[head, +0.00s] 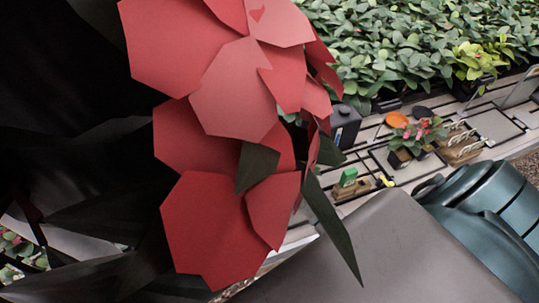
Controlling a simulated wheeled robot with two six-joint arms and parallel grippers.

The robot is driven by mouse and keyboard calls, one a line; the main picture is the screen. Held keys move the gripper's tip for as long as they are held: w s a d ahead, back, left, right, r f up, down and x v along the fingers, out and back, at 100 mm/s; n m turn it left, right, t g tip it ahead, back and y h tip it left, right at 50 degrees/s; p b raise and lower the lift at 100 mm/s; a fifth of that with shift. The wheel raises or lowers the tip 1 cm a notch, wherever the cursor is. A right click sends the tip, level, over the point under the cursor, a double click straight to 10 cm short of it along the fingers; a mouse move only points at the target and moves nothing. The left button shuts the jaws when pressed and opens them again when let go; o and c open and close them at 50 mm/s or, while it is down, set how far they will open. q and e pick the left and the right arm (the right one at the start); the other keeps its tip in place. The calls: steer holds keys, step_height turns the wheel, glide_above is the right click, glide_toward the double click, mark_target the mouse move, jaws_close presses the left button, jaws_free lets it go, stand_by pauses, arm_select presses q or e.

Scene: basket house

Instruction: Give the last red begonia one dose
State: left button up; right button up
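A large red bloom (235,90) with dark green leaves (330,220) fills the left and middle of the head view, very close to the camera. It hides much of what lies behind it. A small plant with red flowers (424,130) stands in a dark pot (400,158) on the slatted bench; I cannot tell whether it is the begonia. I see no dosing tool that I can be sure of. Neither of my grippers is in view.
On the bench are a dark box (345,124), an orange disc (397,119), a green block (348,177) in a wooden holder and a wooden rack (460,148). Dense foliage (410,40) lines the back. A ribbed teal object (485,215) is at right.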

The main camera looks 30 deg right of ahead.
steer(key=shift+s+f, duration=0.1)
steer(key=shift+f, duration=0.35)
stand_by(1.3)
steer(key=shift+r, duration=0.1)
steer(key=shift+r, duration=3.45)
